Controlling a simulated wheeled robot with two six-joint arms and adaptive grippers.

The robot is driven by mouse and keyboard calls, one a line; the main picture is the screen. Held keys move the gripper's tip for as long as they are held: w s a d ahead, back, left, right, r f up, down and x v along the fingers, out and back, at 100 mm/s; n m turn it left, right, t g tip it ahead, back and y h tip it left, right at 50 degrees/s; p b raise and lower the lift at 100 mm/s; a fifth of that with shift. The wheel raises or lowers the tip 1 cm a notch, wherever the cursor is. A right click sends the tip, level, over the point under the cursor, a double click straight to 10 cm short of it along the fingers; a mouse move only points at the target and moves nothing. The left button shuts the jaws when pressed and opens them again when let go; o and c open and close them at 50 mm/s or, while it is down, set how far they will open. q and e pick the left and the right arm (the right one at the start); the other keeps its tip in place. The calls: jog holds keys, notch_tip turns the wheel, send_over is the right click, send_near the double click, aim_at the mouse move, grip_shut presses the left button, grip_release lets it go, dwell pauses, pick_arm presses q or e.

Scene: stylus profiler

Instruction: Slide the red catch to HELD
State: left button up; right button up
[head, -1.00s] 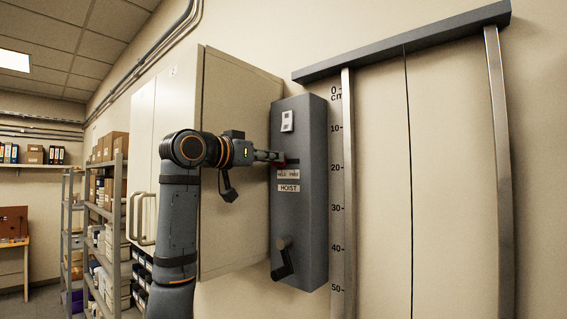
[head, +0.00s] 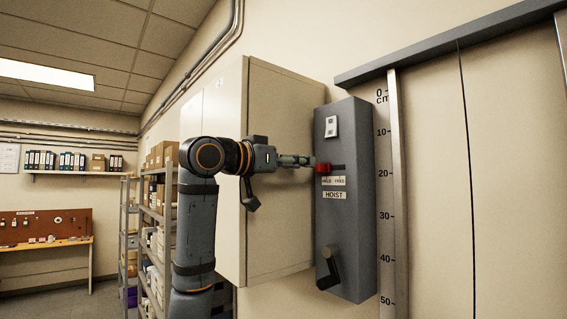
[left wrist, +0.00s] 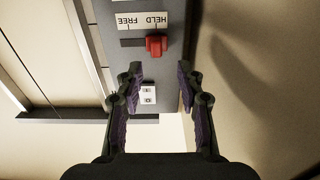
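The red catch (head: 323,168) sits at the left end of a dark horizontal slot on the grey hoist box (head: 346,230), above the word HELD on the HELD/FREE label (head: 333,181). In the left wrist view, which is upside down, the catch (left wrist: 156,45) is at the HELD end, and the empty slot runs towards FREE. My left gripper (head: 308,160) is just in front of the catch, to its left in the head view. In the left wrist view its fingers (left wrist: 159,84) are wide apart with nothing between them, clear of the catch. My right gripper is not in view.
A white switch plate (head: 331,127) is above the slot, and a dark crank handle (head: 329,269) is low on the box. A beige cabinet (head: 285,160) stands left of the box. A door frame with a cm scale (head: 398,200) is on the right.

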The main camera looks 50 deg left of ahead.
pick_arm(q)
jog(key=s, duration=0.6)
jog(key=shift+s+a, duration=0.2)
jog(key=shift+a, duration=0.1)
jog(key=shift+w, duration=0.1)
jog(key=shift+a, duration=0.1)
